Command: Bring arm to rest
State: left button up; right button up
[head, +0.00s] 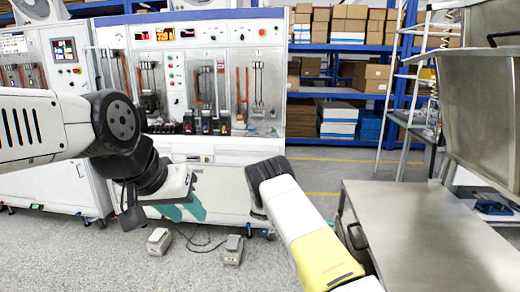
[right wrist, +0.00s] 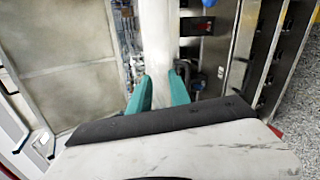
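My left arm reaches in from the left in the head view. My left gripper (head: 184,211) points down in front of the white lower cabinet, with its teal fingers apart and nothing seen between them. My right arm rises from the bottom middle, and its gripper is not clearly visible there. In the right wrist view my right gripper (right wrist: 160,92) has its two teal fingers apart. A pale upright surface (right wrist: 158,45) shows between or behind them; I cannot tell that it is touched. The test bench (head: 205,62) stands behind, with several small dark breakers (head: 205,125) along its ledge.
A metal table (head: 430,240) stands at the right, close to my right arm. Two grey pedals (head: 158,241) with cables lie on the floor before the bench. Blue shelves with cardboard boxes (head: 370,75) stand at the back. Grey floor is open between bench and table.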

jog(key=s+a+r+m+t+y, duration=0.1)
jog(key=s+r+y, duration=0.45)
jog(key=r, duration=0.45)
jog(key=s+r+y, duration=0.5)
jog(key=s+r, duration=0.2)
jog(key=r, duration=0.2)
jog(key=s+a+r+t+y, duration=0.2)
jog(key=s+r, duration=0.2)
jog(key=s, duration=0.2)
jog(key=s+a+r+t+y, duration=0.2)
jog(key=s+a+r, duration=0.1)
jog(key=s, duration=0.4)
jog(key=s+a+r+n+t+y, duration=0.1)
jog(key=s+a+r+t+y, duration=0.1)
jog(key=s, duration=0.5)
notch_tip(320, 180, up, 3)
jog(key=shift+s+a+f+t, duration=0.25)
jog(key=shift+a+t, duration=0.35)
jog(key=shift+a, duration=0.15)
